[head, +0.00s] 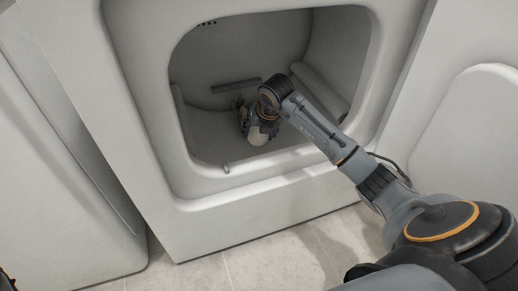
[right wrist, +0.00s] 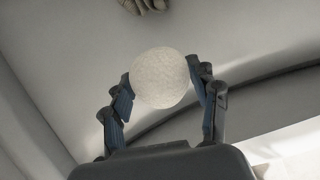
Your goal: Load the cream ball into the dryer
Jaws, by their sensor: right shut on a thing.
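The dryer (head: 160,160) is white, with its rounded opening facing me. My right arm reaches through the opening, and my right gripper (head: 258,130) is inside the drum, low and near the front lip. It is shut on the cream ball (right wrist: 160,77), a pale, rough-textured sphere held between the two fingertips in the right wrist view. In the head view only part of the ball (head: 258,137) shows, with the wrist and fingers hiding the rest. My left gripper is not in view.
A small beige bundle, perhaps cloth, shows at the top of the right wrist view (right wrist: 145,4), beyond the ball. The drum has raised ribs (head: 236,86). White appliances stand on the left (head: 50,190) and right (head: 485,120). The tiled floor (head: 275,262) in front is clear.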

